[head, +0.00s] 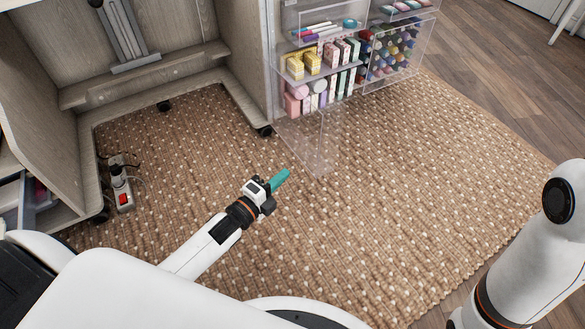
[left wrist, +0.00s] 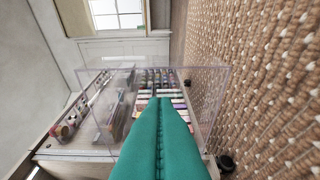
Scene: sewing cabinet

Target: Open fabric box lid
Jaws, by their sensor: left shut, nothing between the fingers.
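A clear shelf unit (head: 330,60) at the top of the head view holds pink and patterned rolls (head: 305,98) that look like fabric. A clear panel (head: 318,150) juts out low in front of it, over the rug; its hinge line is hard to make out. I cannot tell for sure which clear panel is the fabric box lid. My left gripper (head: 281,180), with teal fingers, is shut and empty, a little left of this panel and apart from it. In the left wrist view the shut fingers (left wrist: 160,125) point toward the clear unit (left wrist: 215,95). My right gripper is out of view.
Another clear compartment holds thread spools (head: 390,55). The wooden cabinet (head: 235,50) stands to the left, on casters. A power strip (head: 122,190) with cables lies at the left. The woven rug (head: 390,200) is clear to the right of my left gripper.

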